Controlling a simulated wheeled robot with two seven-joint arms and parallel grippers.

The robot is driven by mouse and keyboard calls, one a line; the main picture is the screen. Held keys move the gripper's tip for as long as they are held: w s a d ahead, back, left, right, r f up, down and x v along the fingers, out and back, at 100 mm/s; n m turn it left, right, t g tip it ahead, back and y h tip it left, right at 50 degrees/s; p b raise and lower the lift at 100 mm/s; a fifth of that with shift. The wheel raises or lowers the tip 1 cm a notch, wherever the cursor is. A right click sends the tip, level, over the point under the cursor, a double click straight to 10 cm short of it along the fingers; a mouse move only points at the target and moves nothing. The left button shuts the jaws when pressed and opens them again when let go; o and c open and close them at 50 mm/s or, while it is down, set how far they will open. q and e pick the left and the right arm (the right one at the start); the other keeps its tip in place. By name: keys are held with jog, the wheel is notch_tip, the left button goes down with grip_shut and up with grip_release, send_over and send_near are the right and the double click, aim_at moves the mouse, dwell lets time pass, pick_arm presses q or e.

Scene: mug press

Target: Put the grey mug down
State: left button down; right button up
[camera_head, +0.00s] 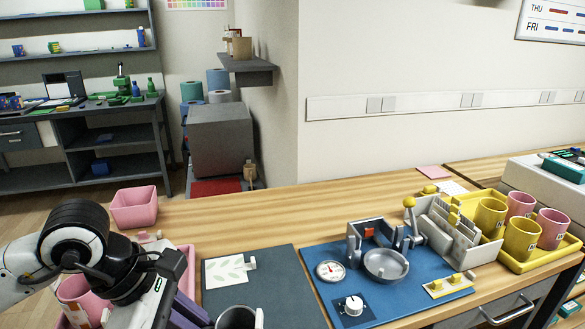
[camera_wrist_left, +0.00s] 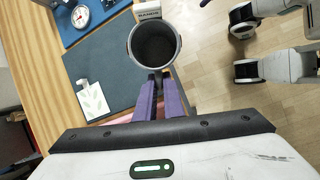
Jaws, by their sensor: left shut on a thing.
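The grey mug (camera_head: 238,318) is at the bottom edge of the head view, cut off by the frame, with its dark open mouth facing up. In the left wrist view the mug (camera_wrist_left: 155,42) is between the purple fingertips. My left gripper (camera_head: 198,316) is shut on it; its fingers (camera_wrist_left: 158,84) also show in the wrist view. The mug is by the front edge of the dark grey mat (camera_head: 275,275); I cannot tell whether it touches anything below. My right gripper is not in view.
A white card with a leaf print (camera_head: 228,270) lies on the mat. Right of it, a blue mat (camera_head: 330,255) bears a press and dial. A pink bin (camera_head: 134,207) stands at left. A yellow tray (camera_head: 545,259) holds several mugs at right. Bare wood lies behind the mats.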

pick_arm(q)
jog(key=s+a+f+m+g+y, duration=0.1)
jog(key=s+a+m+g, duration=0.1)
jog(key=m, duration=0.6)
jog(key=s+a+m+g+y, duration=0.1)
jog(key=a+m+g, duration=0.3)
jog(key=m, duration=0.5)
jog(key=shift+s+a+f+g, duration=0.3)
jog(key=shift+s+a+f, duration=0.15)
jog(key=shift+s, duration=0.4)
